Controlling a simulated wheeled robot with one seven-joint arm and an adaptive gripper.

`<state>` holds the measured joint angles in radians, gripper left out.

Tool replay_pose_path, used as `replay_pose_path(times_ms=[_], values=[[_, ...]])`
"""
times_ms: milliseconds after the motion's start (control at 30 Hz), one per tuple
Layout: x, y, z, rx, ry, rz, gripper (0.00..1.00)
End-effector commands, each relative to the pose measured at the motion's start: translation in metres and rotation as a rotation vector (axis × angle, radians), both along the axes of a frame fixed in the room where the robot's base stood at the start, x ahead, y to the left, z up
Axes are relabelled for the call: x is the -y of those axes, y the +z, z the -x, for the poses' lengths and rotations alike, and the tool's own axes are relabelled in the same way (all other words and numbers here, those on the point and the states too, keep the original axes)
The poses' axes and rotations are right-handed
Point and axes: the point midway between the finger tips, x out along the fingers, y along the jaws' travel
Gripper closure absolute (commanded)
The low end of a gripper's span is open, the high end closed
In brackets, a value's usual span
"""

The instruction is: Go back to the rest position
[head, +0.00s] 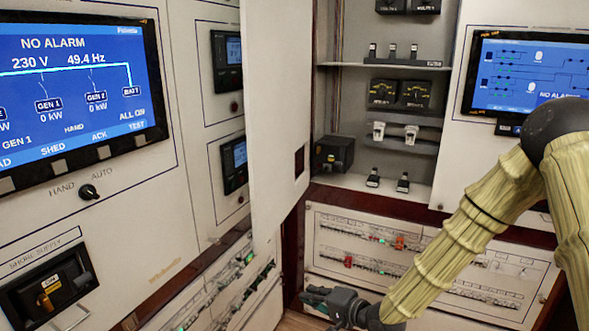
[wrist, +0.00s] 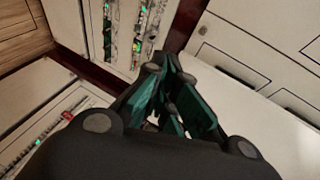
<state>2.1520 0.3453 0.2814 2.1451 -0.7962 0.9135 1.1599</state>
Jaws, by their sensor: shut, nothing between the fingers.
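My gripper (head: 322,298) hangs low at the bottom middle of the head view, at the end of my arm in its pale ribbed cover. It is in front of the lower breaker panel and apart from it. In the wrist view my gripper (wrist: 168,75) has its dark green fingers closed together with nothing between them. The breaker rows (head: 400,258) with red and green marks lie behind and to the right of the gripper in the head view. They also show at the top of the wrist view (wrist: 140,30).
An open cabinet door (head: 275,110) stands left of the shelved cabinet (head: 350,90). A large screen (head: 75,85) and a rotary switch (head: 89,192) are on the left panel. Another screen (head: 535,75) is at right, partly behind my arm. A wooden floor shows in the wrist view (wrist: 22,32).

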Motion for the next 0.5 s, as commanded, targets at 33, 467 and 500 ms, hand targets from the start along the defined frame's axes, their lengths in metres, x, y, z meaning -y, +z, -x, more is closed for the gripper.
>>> replay_pose_path(times_ms=[33, 467, 500], values=[[0.003, -0.028, 0.016, -0.031, 0.001, 0.058, 1.0], [0.066, -0.207, 0.176, -0.258, 0.111, 0.579, 1.0], [0.074, -0.219, 0.193, -0.28, 0.133, 0.627, 1.0]])
